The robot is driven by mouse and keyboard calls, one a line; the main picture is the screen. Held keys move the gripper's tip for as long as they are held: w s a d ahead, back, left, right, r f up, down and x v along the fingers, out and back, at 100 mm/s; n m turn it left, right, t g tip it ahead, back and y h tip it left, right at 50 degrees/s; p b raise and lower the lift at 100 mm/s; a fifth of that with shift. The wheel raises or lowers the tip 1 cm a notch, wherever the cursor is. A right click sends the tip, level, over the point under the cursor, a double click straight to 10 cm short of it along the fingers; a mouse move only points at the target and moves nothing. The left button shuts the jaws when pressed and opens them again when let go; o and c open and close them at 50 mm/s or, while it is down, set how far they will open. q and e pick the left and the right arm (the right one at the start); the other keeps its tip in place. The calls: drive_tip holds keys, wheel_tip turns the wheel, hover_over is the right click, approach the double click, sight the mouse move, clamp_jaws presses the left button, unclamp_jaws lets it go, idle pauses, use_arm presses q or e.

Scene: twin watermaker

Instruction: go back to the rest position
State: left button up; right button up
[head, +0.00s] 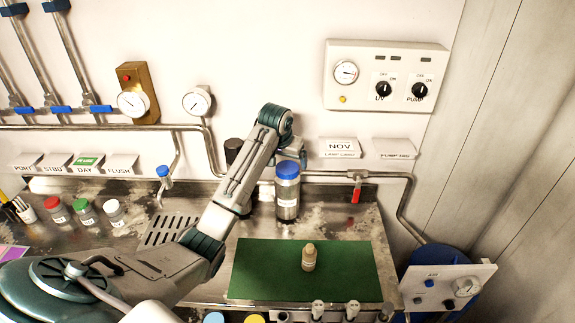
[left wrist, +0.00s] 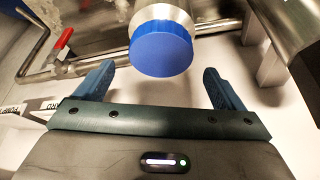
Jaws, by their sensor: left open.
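My left arm reaches in from the lower left of the head view, over the counter, and bends down at its wrist. The clear bottle (head: 287,202) with a blue cap stands upright on the counter. In the left wrist view its blue cap (left wrist: 161,52) appears ahead, between the fingertip directions; no finger visibly touches it. My right gripper is in neither view.
A green mat (head: 262,270) with a small tan bottle (head: 309,257) lies on the counter's right part. A red-handled tap (head: 356,188) and a dark cylinder (head: 233,152) are near the arm. Several small capped bottles stand at left. Wall gauges and a control panel (head: 385,78) are behind.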

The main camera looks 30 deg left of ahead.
use_arm(q)
drive_tip(key=a+b+v, duration=0.1)
drive_tip(key=b+v, duration=0.1)
drive_tip(key=v, duration=0.6)
drive_tip(key=s+d+f+m, duration=0.1)
drive_tip(key=s+d+f, duration=0.3)
drive_tip(key=s+f, duration=0.3)
drive_tip(key=s+d+f+m, duration=0.1)
drive_tip(key=s+d+f, duration=0.3)
drive_tip(key=s+f, duration=0.4)
drive_tip(key=s+d+f+m, duration=0.1)
drive_tip(key=s+d+f, duration=0.4)
drive_tip(key=s+f, duration=0.3)
drive_tip(key=shift+s+f, duration=0.25)
drive_tip(key=shift+s, duration=0.85)
drive_tip(key=s+d, duration=0.3)
drive_tip(key=s, duration=1.1)
drive_tip(key=a+f+g+b, duration=0.25)
drive_tip(key=f+b, duration=0.35)
drive_tip(key=f, duration=3.1)
drive_tip(key=s+a+f+b, duration=0.1)
drive_tip(key=s+f+b, duration=0.1)
drive_tip(key=s+f, duration=0.7)
drive_tip(key=s+f+b, duration=0.3)
drive_tip(key=s+f, duration=0.6)
drive_tip(key=f, duration=0.5)
drive_tip(key=shift+s+a+f+g, duration=0.25)
drive_tip(key=shift+a+f+g, duration=0.05)
drive_tip(key=shift+a+g, duration=0.05)
